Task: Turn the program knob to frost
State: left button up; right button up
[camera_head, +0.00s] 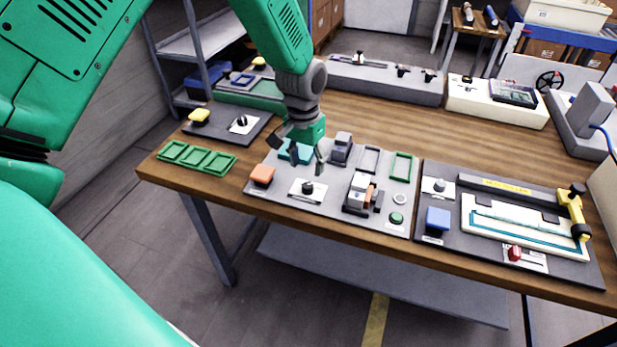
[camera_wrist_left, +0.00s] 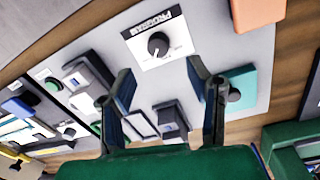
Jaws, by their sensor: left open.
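The program knob (camera_head: 308,187) is a small black dial on a white plate at the front of the grey panel (camera_head: 270,205). In the left wrist view the knob (camera_wrist_left: 158,45) sits under the printed word PROGRAM, near the top middle. Its setting marks are too small to read, so I cannot tell if it points at frost. My left gripper (camera_head: 306,162) is open and empty, above the panel and just behind the knob in the head view. In the wrist view its two fingers (camera_wrist_left: 162,82) point toward the knob, apart from it. My right gripper is not in view.
An orange block (camera_head: 262,175) is left of the knob plate. A green tray (camera_head: 197,158) lies at the table's left. Another dark panel (camera_head: 450,250) is at right.

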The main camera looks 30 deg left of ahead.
pick_arm(q)
notch_tip(320, 180, up, 5)
jog(key=shift+a+r, duration=0.1)
jog(key=shift+r, duration=0.05)
dwell(0.4)
